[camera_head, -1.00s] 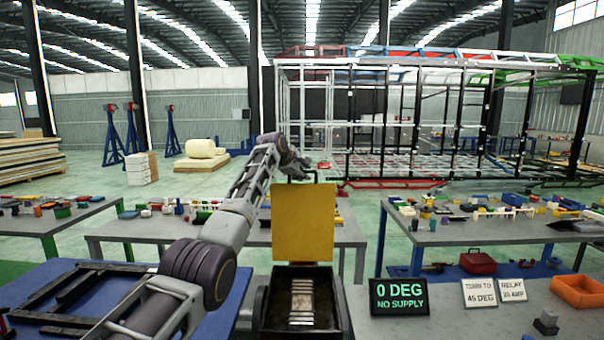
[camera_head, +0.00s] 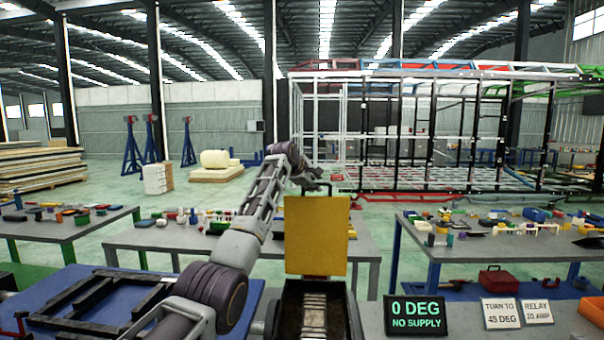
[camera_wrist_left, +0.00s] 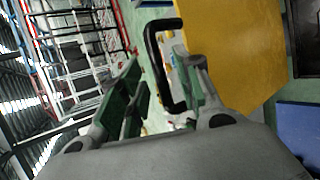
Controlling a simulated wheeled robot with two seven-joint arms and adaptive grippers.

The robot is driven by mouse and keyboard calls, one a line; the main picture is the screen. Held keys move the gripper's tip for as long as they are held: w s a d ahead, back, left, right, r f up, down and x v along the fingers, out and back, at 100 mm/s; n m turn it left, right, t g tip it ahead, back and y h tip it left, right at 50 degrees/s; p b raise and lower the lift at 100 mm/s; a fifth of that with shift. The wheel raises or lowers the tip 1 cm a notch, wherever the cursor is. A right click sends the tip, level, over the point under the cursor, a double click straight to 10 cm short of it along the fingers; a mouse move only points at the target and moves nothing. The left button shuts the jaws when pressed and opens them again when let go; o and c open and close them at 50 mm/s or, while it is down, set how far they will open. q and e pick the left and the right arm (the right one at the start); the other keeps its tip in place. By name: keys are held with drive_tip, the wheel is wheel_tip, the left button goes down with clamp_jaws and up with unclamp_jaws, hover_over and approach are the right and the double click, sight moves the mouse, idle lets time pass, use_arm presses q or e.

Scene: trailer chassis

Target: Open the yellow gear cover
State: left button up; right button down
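The yellow gear cover (camera_head: 316,237) stands raised, roughly upright, above its dark housing (camera_head: 356,322). The housing is open at the top, and a ridged metal part (camera_head: 314,312) shows inside. The cover's black handle (camera_head: 327,188) is at its upper edge. My left gripper (camera_head: 308,179) is at this edge, beside the handle. In the left wrist view the left gripper (camera_wrist_left: 160,92) has its fingers spread, with the black handle (camera_wrist_left: 152,60) in the gap and close to the right finger. Whether they touch is unclear. The yellow cover (camera_wrist_left: 240,55) fills the upper right there. My right gripper is out of view.
A display (camera_head: 415,315) reading "0 DEG NO SUPPLY" and two signs (camera_head: 502,313) stand right of the housing. A black frame (camera_head: 100,300) lies on a blue surface at left. Tables with parts (camera_head: 165,240) stand behind. An orange bin (camera_head: 594,310) is at far right.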

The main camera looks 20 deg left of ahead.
use_arm(q)
drive_tip(key=v, duration=0.9)
drive_tip(key=shift+s+r, duration=0.15)
drive_tip(key=shift+s, duration=0.1)
drive_tip(key=shift+a, duration=0.1)
idle(0.7)
